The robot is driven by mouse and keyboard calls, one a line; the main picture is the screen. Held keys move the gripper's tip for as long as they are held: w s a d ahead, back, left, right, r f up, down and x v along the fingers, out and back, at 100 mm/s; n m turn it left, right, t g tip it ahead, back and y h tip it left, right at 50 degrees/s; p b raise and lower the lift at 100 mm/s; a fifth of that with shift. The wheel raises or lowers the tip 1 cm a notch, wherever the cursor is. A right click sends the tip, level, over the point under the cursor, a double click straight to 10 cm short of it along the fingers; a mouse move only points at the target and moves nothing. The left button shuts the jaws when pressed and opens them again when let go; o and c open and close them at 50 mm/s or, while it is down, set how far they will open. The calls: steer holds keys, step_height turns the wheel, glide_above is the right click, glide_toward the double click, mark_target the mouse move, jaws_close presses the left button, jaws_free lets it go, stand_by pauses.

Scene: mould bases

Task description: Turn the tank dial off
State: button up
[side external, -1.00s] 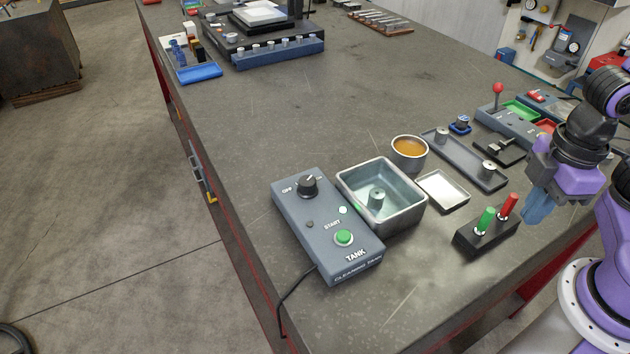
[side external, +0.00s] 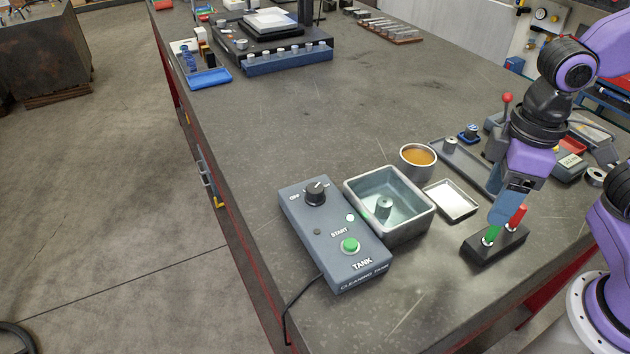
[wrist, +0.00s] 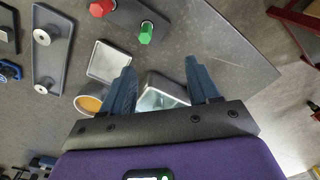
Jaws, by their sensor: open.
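The tank control box (side external: 335,235) is a grey-blue panel at the front of the bench in the side external view. Its black dial (side external: 315,194) sits at the upper end, between OFF at left and a partly hidden ON mark at right; its pointer appears turned toward the right. A green start button (side external: 350,245) and a lit indicator (side external: 350,217) are below it. The metal tank (side external: 390,204) stands beside the box, with a small cylindrical part (side external: 384,207) inside. My gripper (side external: 499,215) is open and empty, above the bench right of the tank. The dial is not visible in the wrist view.
A black holder (side external: 496,246) with a green and a red handle stands near my gripper. An amber-filled cup (side external: 418,160) and a shallow tray (side external: 451,200) lie beyond the tank. A cable leaves the box's front. The bench behind the box is clear.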

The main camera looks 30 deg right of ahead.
steer(key=w+a+r+m, duration=0.6)
steer(key=w+a+m, duration=0.2)
steer(key=w+a, duration=0.35)
steer(key=m, duration=1.1)
glide_toward(315, 188)
step_height(315, 188, down, 9)
steer(key=shift+w+a+r, duration=0.1)
steer(key=c, duration=1)
